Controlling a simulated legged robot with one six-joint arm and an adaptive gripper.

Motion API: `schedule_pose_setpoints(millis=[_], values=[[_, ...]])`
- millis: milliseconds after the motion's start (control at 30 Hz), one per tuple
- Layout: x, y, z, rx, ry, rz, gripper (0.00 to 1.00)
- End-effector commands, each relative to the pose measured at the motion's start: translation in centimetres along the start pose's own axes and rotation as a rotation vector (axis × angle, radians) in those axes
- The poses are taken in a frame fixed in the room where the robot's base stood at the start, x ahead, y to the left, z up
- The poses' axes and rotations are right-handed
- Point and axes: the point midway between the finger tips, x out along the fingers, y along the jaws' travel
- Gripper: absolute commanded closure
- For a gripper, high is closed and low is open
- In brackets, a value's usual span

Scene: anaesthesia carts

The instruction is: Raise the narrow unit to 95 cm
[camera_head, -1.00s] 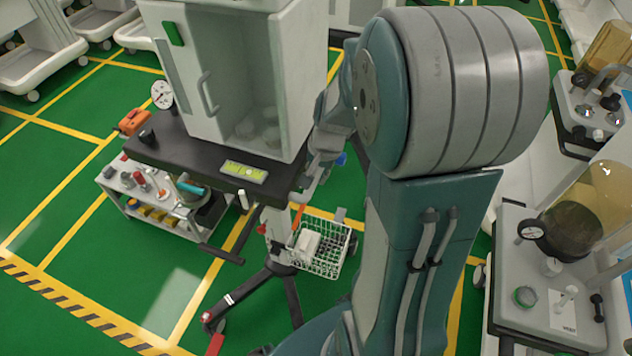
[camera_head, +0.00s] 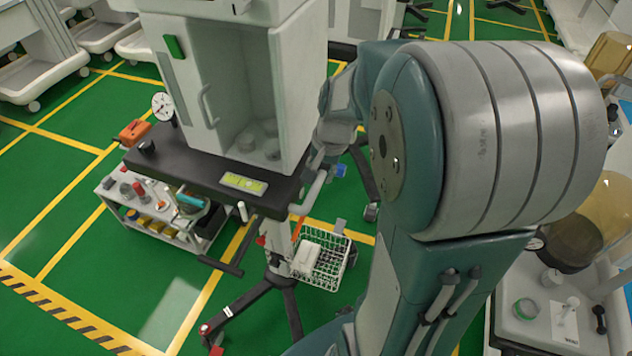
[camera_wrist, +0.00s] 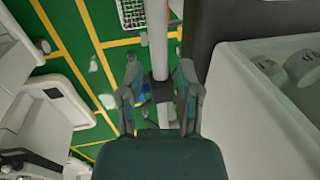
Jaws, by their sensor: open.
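The narrow unit is a grey cabinet (camera_head: 290,85) with an open front, standing on a dark top (camera_head: 185,160) above a pale column (camera_head: 277,250) and dark splayed legs. A yellow-green level strip (camera_head: 243,183) lies on the dark top. In the wrist view, my gripper (camera_wrist: 158,76) is open, with one finger on each side of a grey pole (camera_wrist: 157,35) in the picture. A dark collar (camera_wrist: 160,92) and a blue part (camera_wrist: 143,90) show around the pole between the fingers. I cannot tell whether the fingers touch anything. In the head view, the gripper is mostly hidden beside the cabinet.
A wire basket (camera_head: 322,262) hangs by the column. A low trolley (camera_head: 150,215) with bottles stands at left. White equipment (camera_head: 550,310) stands at right. In the wrist view, the cabinet's pale wall (camera_wrist: 235,100) is close on the right. Green floor is open at lower left.

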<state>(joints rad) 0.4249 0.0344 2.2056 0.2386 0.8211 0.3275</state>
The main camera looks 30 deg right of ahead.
Motion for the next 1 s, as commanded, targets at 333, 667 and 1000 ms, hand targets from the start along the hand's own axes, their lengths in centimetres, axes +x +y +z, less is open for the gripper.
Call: schedule_pose_setpoints(millis=[333, 667, 1000], values=[[-6.0, 0.0, -0.1, 0.000, 0.002, 0.000, 0.55], [-6.7, 0.0, 0.0, 0.000, 0.000, 0.001, 0.55], [-6.6, 0.0, 0.0, 0.000, 0.000, 0.001, 0.55]])
